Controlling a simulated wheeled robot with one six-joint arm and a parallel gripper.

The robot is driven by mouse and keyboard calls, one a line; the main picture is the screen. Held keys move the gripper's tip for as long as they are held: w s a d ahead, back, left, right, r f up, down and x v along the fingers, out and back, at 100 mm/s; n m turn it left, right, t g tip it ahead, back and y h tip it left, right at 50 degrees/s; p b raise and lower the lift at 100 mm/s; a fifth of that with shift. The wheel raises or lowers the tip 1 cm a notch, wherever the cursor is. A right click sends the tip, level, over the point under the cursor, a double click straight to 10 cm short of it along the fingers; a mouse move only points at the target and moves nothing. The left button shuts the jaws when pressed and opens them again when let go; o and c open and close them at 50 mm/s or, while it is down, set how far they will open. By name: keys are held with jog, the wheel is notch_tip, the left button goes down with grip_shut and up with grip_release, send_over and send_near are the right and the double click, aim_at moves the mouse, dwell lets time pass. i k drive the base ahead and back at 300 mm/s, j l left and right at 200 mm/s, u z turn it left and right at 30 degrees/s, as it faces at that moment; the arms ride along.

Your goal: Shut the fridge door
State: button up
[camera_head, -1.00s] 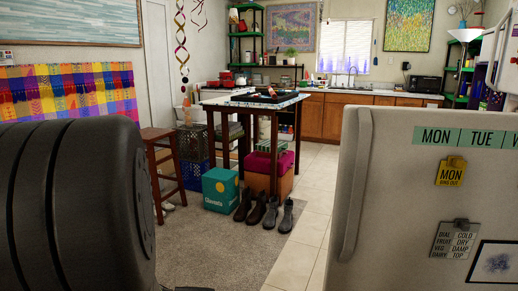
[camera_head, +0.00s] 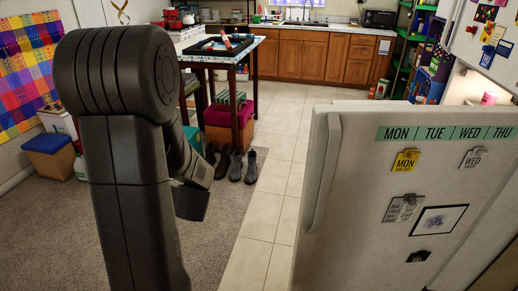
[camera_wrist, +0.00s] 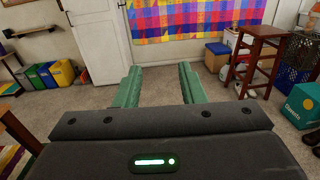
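The fridge door (camera_head: 345,200) is a cream-white panel at the right of the head view. It stands swung open, with its rounded edge and long vertical handle (camera_head: 322,170) facing left. It carries a green weekday strip, small tags and a framed picture. My arm rises to the left of the door, with a clear gap of floor between them. My gripper (camera_wrist: 160,68) shows in the wrist view as two green fingers held well apart with nothing between them. It faces the room, and the door is not in the wrist view. The gripper's fingers are not visible in the head view.
A tall table (camera_head: 196,55) with a black tray stands behind my arm, with boots (camera_head: 236,165) on the floor beside it. A wooden stool (camera_wrist: 262,55) and a teal box (camera_wrist: 300,105) are right in the wrist view. Tiled floor (camera_head: 262,215) left of the door is clear.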

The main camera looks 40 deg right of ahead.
aim_at(342, 244)
jog(key=z, duration=2.35)
